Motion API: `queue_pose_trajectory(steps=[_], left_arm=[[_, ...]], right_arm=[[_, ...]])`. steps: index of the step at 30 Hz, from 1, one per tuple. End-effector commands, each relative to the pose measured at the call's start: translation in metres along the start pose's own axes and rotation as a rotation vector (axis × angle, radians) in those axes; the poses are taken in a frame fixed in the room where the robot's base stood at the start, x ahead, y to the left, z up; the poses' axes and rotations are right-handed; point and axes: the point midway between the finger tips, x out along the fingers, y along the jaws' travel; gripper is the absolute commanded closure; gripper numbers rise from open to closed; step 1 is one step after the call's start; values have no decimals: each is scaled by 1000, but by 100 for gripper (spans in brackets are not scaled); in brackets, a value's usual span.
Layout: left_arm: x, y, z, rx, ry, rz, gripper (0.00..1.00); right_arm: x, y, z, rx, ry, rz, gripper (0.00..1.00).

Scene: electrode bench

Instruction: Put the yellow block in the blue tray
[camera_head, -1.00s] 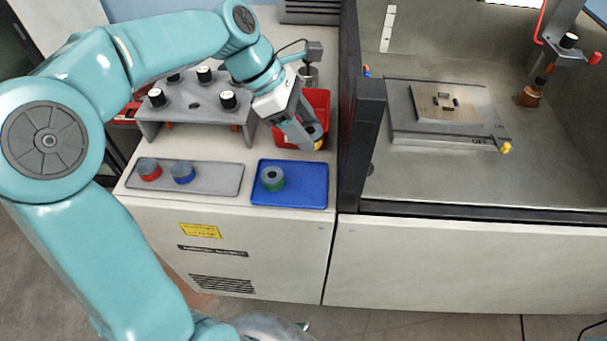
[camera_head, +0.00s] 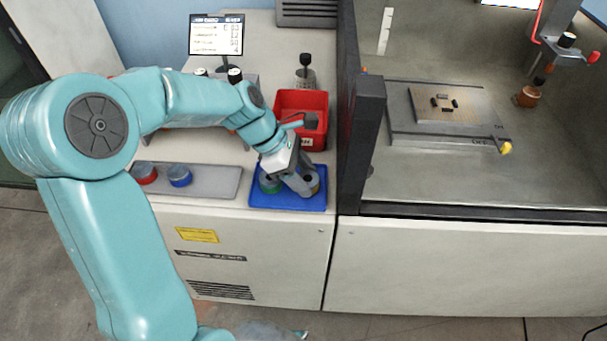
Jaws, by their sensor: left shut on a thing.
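My left gripper (camera_head: 303,184) is over the right part of the blue tray (camera_head: 285,205), pointing down and shut on the yellow block (camera_head: 314,186). The block is a short round piece with a grey top, and the fingers hide most of it. I cannot tell whether it touches the tray floor. A green block (camera_head: 269,186) with a grey top sits in the left part of the blue tray, partly behind the gripper. My right gripper is not in view.
A grey tray (camera_head: 212,185) to the left holds a red block (camera_head: 145,175) and a blue block (camera_head: 179,176). A red bin (camera_head: 302,102) stands behind the blue tray. A dark post (camera_head: 362,150) rises to the right.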

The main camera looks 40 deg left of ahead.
Motion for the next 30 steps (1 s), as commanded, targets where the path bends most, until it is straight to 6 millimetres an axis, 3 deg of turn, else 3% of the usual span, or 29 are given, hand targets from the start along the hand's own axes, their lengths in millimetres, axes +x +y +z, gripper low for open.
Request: queue_pose_trajectory(steps=[5,6,7,8,19,30], left_arm=[[3,0,-2,0,-1,1,98],[2,0,-1,0,0,0,35],[2,0,-1,0,0,0,25],[2,0,-1,0,0,0,22],[-6,0,1,1,0,2,22],[-86,1,0,-1,1,4,22]], right_arm=[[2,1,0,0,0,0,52],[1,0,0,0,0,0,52],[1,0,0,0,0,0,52],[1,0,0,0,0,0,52],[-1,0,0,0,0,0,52],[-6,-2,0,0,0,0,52]])
